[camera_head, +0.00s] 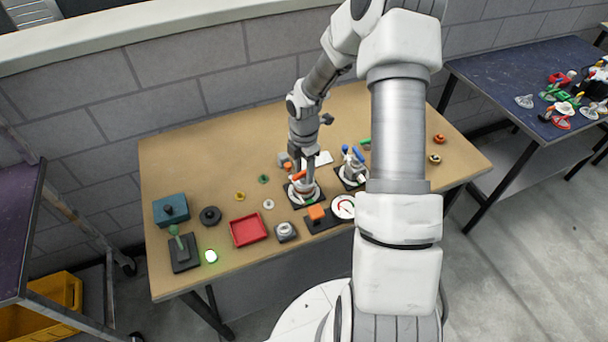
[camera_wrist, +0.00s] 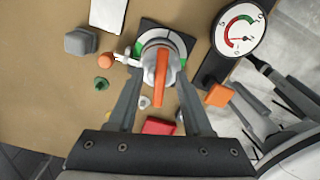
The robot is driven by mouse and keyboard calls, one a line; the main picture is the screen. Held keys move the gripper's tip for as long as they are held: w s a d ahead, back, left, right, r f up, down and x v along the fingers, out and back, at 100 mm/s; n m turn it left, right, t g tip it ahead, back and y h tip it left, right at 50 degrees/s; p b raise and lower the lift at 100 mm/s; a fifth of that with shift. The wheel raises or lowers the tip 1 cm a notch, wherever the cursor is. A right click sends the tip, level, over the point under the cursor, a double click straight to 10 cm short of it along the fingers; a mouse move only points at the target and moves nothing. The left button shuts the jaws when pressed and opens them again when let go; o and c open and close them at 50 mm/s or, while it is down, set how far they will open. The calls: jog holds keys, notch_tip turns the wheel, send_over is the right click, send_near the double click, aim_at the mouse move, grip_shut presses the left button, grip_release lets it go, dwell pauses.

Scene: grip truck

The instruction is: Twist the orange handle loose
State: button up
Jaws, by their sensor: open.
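The orange handle (camera_wrist: 161,72) sits on top of a round grey valve body in the wrist view, over a dark base plate (camera_wrist: 150,27) with a green and white dial. The handle also shows in the head view (camera_head: 299,175), near the middle of the table. My gripper (camera_wrist: 159,80) is open, with one finger on each side of the handle. Gaps appear between the fingers and the handle, and I cannot tell whether either finger touches it. In the head view my gripper (camera_head: 303,166) reaches down over the valve and partly covers it.
A blue-handled valve (camera_head: 353,174) stands close on the right. A gauge (camera_head: 343,206) and an orange block (camera_head: 316,213) are in front. A red tray (camera_head: 248,230), a teal box (camera_head: 171,209) and a green lever (camera_head: 179,242) are to the left. The back left tabletop (camera_head: 205,150) is clear.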

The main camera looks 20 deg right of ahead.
aim_at(304, 171)
jog(key=shift+r+p, duration=3.15)
jog(key=shift+r, duration=0.6)
jog(key=shift+r, duration=0.15)
jog(key=s+a+r+m+t+h, duration=0.15)
jog(key=s+r+m, duration=0.3)
jog(key=r, duration=0.65)
jog(key=s+a+r+m+t+h, duration=0.1)
jog(key=s+a+r+m, duration=0.3)
jog(key=r, duration=0.6)
jog(key=s+a+r+m+t+y, duration=0.2)
jog(key=s+a+r+m+t, duration=0.1)
jog(key=s+r+m, duration=0.6)
jog(key=shift+s+a+r+m+b, duration=0.2)
jog(key=shift+s+a+m+b, duration=0.25)
jog(key=shift+s+m, duration=1.6)
jog(key=shift+s+n+y, duration=0.25)
jog(key=shift+s+n, duration=0.15)
